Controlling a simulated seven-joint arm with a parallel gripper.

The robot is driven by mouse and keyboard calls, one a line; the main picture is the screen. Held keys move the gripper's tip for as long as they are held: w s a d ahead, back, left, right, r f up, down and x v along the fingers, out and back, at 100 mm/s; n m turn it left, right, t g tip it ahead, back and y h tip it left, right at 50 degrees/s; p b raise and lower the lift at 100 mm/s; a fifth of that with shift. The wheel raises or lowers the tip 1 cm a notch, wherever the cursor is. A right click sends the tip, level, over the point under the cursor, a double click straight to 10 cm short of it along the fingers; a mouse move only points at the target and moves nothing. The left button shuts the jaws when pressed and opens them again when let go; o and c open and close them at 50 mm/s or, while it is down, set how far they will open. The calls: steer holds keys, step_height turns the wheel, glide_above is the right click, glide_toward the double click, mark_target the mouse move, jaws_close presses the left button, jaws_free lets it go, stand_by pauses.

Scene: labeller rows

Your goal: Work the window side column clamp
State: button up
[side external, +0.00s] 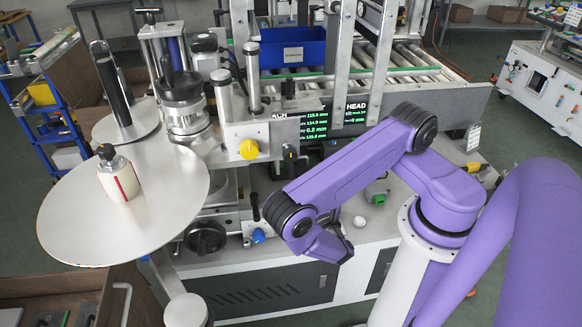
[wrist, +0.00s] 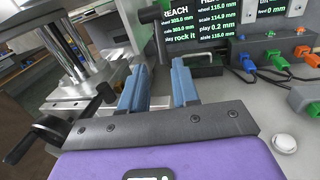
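My gripper (wrist: 158,78) shows two blue fingers standing well apart, with nothing held between them. A black lever with a short crossbar on top (wrist: 160,40) stands beyond the fingertips, in line with the gap between them. I cannot tell whether it touches a finger. In the side external view my gripper (side external: 328,246) is low in front of the machine, and its fingers are hidden. An upright black lever (side external: 255,207) stands to its left. I cannot tell which part is the window side clamp.
A black handwheel (wrist: 50,132) with a crank is left of my fingers. A box with coloured plugs and cables (wrist: 272,55) and a white round button (wrist: 284,143) are at right. A large white disc (side external: 150,215) fills the left, and a dark display (side external: 318,122) stands behind.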

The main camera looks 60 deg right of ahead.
mark_target(292, 169)
steer(key=x, duration=1.2)
steer(key=shift+w+d, duration=0.1)
steer(key=shift+d, duration=0.1)
jaws_close()
